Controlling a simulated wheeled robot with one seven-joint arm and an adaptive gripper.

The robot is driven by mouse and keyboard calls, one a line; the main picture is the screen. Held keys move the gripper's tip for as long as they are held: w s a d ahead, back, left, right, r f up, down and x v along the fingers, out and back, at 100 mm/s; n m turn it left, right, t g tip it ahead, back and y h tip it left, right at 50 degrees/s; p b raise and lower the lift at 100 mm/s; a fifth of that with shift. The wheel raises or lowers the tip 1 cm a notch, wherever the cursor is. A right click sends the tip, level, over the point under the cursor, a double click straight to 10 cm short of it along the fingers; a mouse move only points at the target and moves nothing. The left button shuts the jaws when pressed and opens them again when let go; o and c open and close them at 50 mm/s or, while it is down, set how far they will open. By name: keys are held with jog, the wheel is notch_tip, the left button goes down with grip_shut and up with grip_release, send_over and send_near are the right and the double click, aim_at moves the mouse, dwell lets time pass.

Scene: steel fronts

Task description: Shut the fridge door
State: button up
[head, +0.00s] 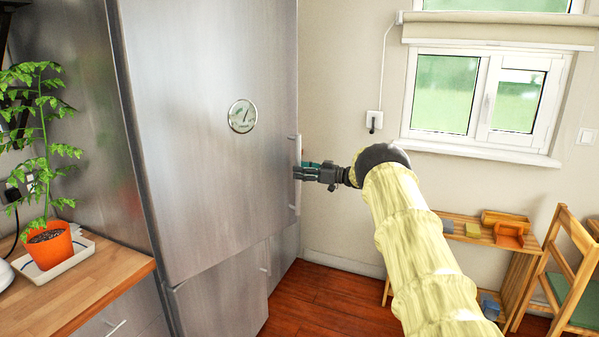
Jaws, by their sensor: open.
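The fridge is a tall steel unit. Its upper door (205,150) carries a round dial-like badge and a long vertical handle (296,195) on its right edge. The upper door's right edge reaches farther right than the lower front (225,292), so it looks ajar; the gap itself is hidden. My gripper (302,172) is at the handle, coming from the right, with its dark and teal fingers open. The fingertips overlap the handle in the picture; I cannot tell whether they touch it.
A wooden counter (65,300) with a potted plant (47,245) stands left of the fridge. A wooden desk (520,245) and a chair (575,270) are at the right under a window (480,95). Bare floor (325,302) lies between the fridge and desk.

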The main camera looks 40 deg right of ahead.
jog(key=v, duration=1.1)
dwell(0.3)
